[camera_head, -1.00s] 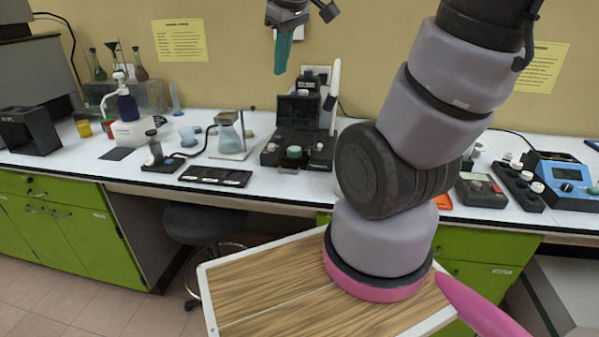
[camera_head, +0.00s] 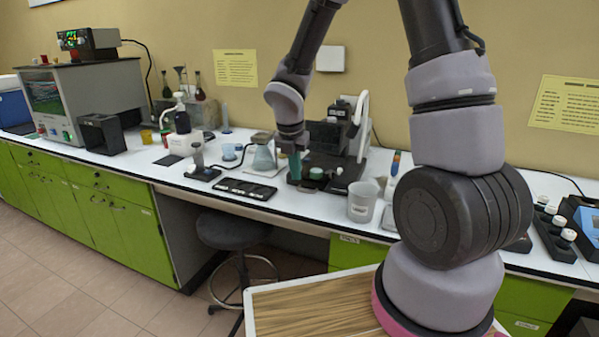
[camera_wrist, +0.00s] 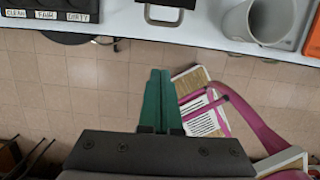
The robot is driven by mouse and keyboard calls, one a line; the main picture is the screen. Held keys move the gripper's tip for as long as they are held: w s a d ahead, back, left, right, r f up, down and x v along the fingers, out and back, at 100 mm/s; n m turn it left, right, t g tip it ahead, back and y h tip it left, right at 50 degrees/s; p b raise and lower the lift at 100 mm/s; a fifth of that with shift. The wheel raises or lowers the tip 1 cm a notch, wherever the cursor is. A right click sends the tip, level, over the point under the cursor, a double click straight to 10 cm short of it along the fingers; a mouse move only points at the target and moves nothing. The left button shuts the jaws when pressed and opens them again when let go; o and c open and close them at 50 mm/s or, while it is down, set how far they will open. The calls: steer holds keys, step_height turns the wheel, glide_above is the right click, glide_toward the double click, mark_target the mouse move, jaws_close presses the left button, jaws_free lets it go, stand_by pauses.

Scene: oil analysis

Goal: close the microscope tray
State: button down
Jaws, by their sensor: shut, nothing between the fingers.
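The black microscope (camera_head: 328,136) stands against the wall on the white counter in the head view. A dark U-shaped handle (camera_wrist: 166,19) shows at the counter's front edge in the wrist view. It looks like the tray's handle, but the tray itself is mostly out of frame. My gripper (camera_head: 294,172) has teal fingers and hangs at the front left of the microscope. In the wrist view my gripper (camera_wrist: 160,72) is shut and empty, its tips pointing at the handle with a gap between them.
A grey mug (camera_head: 362,201) stands right of the microscope; it also shows in the wrist view (camera_wrist: 262,20). A black labelled sample tray (camera_head: 245,189) and a flask (camera_head: 263,158) are to the left. A stool (camera_head: 233,230) stands below the counter.

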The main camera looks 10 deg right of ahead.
mark_target(316, 171)
steer(key=w+d+f, duration=0.3)
steer(key=w+f, duration=0.1)
steer(key=f, duration=0.4)
steer(key=shift+w, duration=0.3)
steer(key=shift+d, duration=0.15)
steer(key=w+d, duration=0.2)
steer(key=w, duration=0.1)
steer(key=w+d, duration=0.2)
steer(key=w, duration=0.1)
steer(key=w+d, duration=0.3)
steer(key=shift+w, duration=0.35)
